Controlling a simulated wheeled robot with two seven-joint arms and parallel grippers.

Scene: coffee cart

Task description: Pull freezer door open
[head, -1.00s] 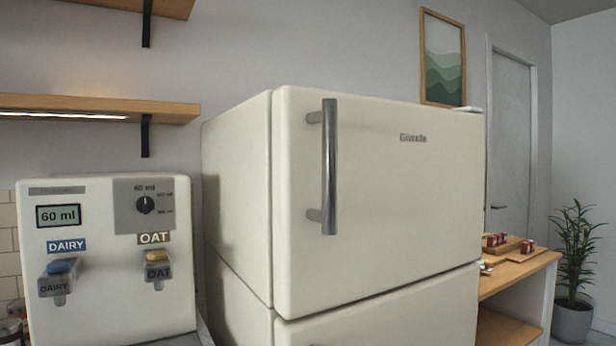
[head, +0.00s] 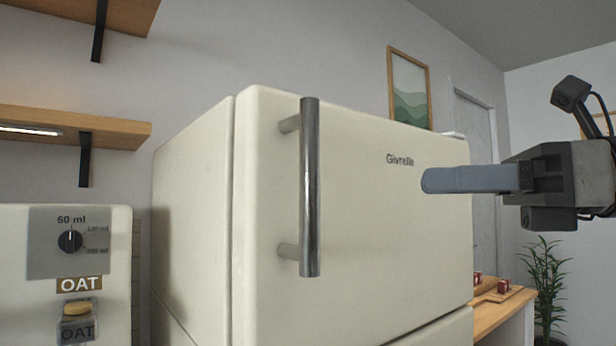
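The freezer door (head: 380,225) is the cream upper door of a fridge-freezer, and it looks shut against the cabinet (head: 190,215). Its upright metal bar handle (head: 310,190) is near the door's left edge, standing off on two short posts. My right gripper (head: 428,181) comes in from the right, its grey finger pointing left in front of the door's right part. It is well to the right of the handle and apart from it. I see its fingers edge-on, so the gap between them is hidden. My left gripper is out of view.
A milk dispenser (head: 100,235) stands left of the fridge, with wooden shelves (head: 70,125) on the wall above. A wooden counter (head: 505,302) with small red items and a potted plant (head: 548,285) are at the right. The space before the handle looks clear.

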